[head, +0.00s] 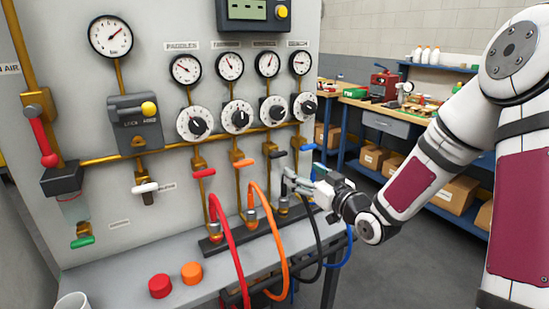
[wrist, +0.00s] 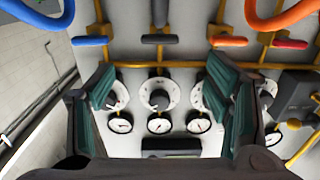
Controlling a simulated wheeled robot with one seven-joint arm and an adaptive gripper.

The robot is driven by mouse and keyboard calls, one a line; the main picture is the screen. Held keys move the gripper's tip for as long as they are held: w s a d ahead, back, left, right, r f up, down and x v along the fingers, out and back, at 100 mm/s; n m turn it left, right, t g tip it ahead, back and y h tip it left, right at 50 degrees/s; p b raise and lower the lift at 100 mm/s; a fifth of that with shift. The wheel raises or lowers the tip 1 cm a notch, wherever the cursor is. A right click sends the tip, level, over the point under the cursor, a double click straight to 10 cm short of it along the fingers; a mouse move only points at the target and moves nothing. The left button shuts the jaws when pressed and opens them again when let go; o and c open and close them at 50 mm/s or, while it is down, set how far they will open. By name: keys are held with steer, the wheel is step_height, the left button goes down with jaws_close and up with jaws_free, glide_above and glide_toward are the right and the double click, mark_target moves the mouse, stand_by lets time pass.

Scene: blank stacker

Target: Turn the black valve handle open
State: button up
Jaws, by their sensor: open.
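The black valve handle (head: 280,154) lies crosswise on its brass pipe, between the orange handle and the blue handle. In the wrist view, which is upside down, the black handle (wrist: 159,39) is at top centre, level and unobstructed. My gripper (head: 290,181) is just below and in front of that handle in the head view. In the wrist view my gripper (wrist: 160,85) has its two green-padded fingers spread wide with nothing between them. The black handle appears beyond the fingertips, roughly centred across the gap. I see no contact with it.
Neighbouring handles are blue (head: 307,147), orange (head: 243,163) and red (head: 204,173). Black, orange (head: 270,215), red (head: 230,245) and blue hoses hang below. A red knob (head: 160,286) and an orange knob (head: 192,273) sit on the grey ledge. A workbench stands behind, right.

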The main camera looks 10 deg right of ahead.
mark_target(280, 156)
steer(key=x, duration=1.3)
steer(key=shift+w+b, duration=0.25)
steer(key=shift+b, duration=0.15)
steer(key=c, duration=1.2)
